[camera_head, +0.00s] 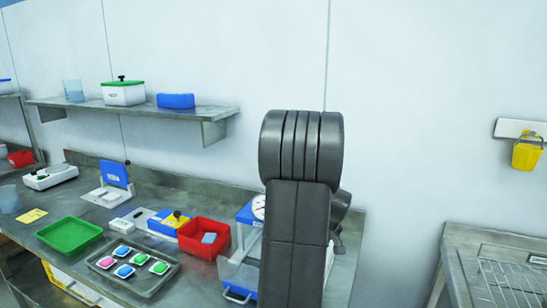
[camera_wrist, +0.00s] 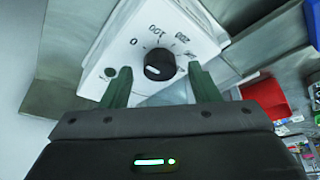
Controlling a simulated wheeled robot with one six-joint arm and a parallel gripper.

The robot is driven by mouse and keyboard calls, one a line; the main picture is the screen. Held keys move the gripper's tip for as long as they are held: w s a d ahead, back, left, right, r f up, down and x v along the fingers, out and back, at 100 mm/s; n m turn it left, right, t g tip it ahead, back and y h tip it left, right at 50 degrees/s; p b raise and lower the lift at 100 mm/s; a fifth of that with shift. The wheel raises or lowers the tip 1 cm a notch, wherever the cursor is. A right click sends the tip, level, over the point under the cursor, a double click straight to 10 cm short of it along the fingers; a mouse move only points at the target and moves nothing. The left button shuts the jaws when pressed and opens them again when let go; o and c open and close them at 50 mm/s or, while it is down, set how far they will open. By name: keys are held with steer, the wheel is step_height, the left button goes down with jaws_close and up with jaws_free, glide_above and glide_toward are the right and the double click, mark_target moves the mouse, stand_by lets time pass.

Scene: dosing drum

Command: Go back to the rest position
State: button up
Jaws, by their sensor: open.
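My gripper (camera_wrist: 165,88) shows in the wrist view with its two green fingers apart and nothing between them. Beyond the fingers is the white face of the dosing device (camera_wrist: 110,48) with a black knob (camera_wrist: 159,64) and a printed scale with 0, 100 and 200. The knob appears between the fingertips in the picture; I cannot tell how close they are to it. In the head view my dark arm stands in front of the blue and white device (camera_head: 247,215) and hides much of it. The gripper's fingers are hidden there.
The steel bench holds a green tray (camera_head: 69,221), a dark tray (camera_head: 160,284) with several coloured pieces, a red bin (camera_head: 204,222) and a white scale (camera_head: 50,177). A wall shelf (camera_head: 210,114) is above. A rack table (camera_head: 462,262) stands right, beyond a gap.

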steer(key=shift+w+a+f+m+p, duration=0.15)
steer(key=shift+f+m+p, duration=0.2)
steer(key=shift+p, duration=0.55)
steer(key=shift+r+m+h+p, duration=0.2)
steer(key=shift+m+h+p, duration=0.2)
steer(key=shift+m+p, duration=0.4)
steer(key=m+p, duration=0.1)
steer(key=m+h+p, duration=0.1)
steer(key=p, duration=0.1)
steer(key=shift+a+f+m, duration=0.1)
steer(key=shift+f+m, duration=0.1)
steer(key=shift+m, duration=0.05)
steer(key=shift+f+m+h, duration=0.1)
steer(key=shift+m+h, duration=0.2)
steer(key=shift+m, duration=0.3)
steer(key=shift+m+h, duration=0.3)
steer(key=shift+m, duration=0.4)
steer(key=shift+a+m+b, duration=0.1)
steer(key=shift+m+b, duration=0.3)
steer(key=shift+b, duration=0.05)
steer(key=v, duration=0.7)
steer(key=shift+b, duration=0.4)
